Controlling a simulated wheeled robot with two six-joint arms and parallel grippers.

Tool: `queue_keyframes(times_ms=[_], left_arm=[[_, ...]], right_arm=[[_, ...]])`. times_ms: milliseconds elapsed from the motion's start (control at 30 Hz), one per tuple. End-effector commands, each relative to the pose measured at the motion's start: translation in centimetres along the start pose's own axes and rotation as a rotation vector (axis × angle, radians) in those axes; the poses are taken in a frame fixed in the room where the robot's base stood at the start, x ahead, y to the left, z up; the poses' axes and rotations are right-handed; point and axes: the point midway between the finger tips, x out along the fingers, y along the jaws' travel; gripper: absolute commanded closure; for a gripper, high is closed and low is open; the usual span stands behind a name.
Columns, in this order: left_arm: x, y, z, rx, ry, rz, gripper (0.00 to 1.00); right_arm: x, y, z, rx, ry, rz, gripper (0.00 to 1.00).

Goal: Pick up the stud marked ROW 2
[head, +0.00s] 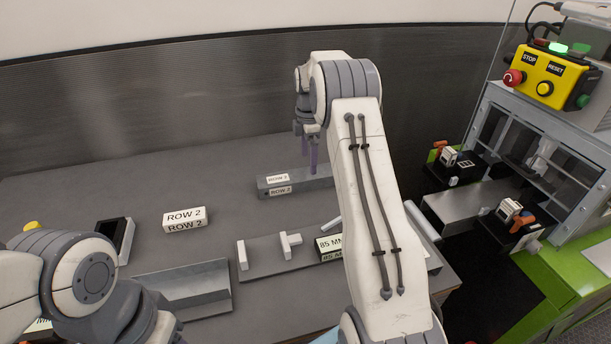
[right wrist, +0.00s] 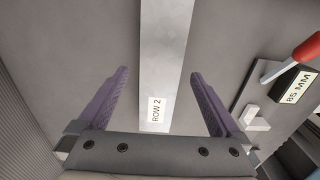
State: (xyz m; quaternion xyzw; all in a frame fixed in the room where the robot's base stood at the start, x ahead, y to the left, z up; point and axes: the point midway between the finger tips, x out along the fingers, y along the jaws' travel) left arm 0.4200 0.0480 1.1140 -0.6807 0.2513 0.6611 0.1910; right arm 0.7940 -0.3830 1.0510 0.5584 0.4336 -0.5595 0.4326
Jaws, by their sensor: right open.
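The stud marked ROW 2 (head: 318,180) is a long grey metal bar lying on the workbench, with white ROW 2 labels near its left end. In the right wrist view the stud (right wrist: 165,60) runs up the middle of the picture, its label near the bottom. My right gripper (head: 309,155) is open over the stud, with its purple fingers pointing down. In the right wrist view, the gripper's fingers (right wrist: 159,76) stand apart on either side of the stud, not touching it. The exact height is unclear. My left gripper is not visible; only its arm shows at lower left.
A white ROW 2 sign block (head: 185,218) stands left of the stud. A grey channel piece (head: 190,288), a black tray (head: 115,238) and an 85 MM block (head: 329,246) are nearer. A machine with a yellow control box (head: 547,75) stands at right. The bench behind is clear.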

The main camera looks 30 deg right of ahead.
Motion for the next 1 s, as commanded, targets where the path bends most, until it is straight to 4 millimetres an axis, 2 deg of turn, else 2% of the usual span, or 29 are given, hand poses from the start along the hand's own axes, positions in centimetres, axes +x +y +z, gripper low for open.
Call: queue_keyframes(times_ms=[267,400,500,633,833,967,1000], left_arm=[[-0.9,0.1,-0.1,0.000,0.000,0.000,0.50],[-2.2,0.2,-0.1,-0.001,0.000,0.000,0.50],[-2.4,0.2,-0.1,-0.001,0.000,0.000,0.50],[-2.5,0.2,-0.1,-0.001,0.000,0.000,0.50],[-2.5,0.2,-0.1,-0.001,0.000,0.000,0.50],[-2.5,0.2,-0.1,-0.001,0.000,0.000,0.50],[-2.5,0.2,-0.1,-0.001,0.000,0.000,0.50]], right_arm=[[2.3,-0.1,0.0,0.001,0.001,-0.002,0.00],[4.3,-0.3,0.1,0.002,0.001,-0.004,0.00],[5.8,-0.3,0.1,0.001,0.001,-0.002,0.00],[6.7,-0.3,0.1,0.001,0.000,0.001,0.00],[6.8,-0.2,0.1,0.001,0.000,0.002,0.00],[6.8,-0.2,0.1,0.001,0.000,0.002,0.50],[6.8,-0.2,0.1,0.001,0.000,0.002,0.65]])
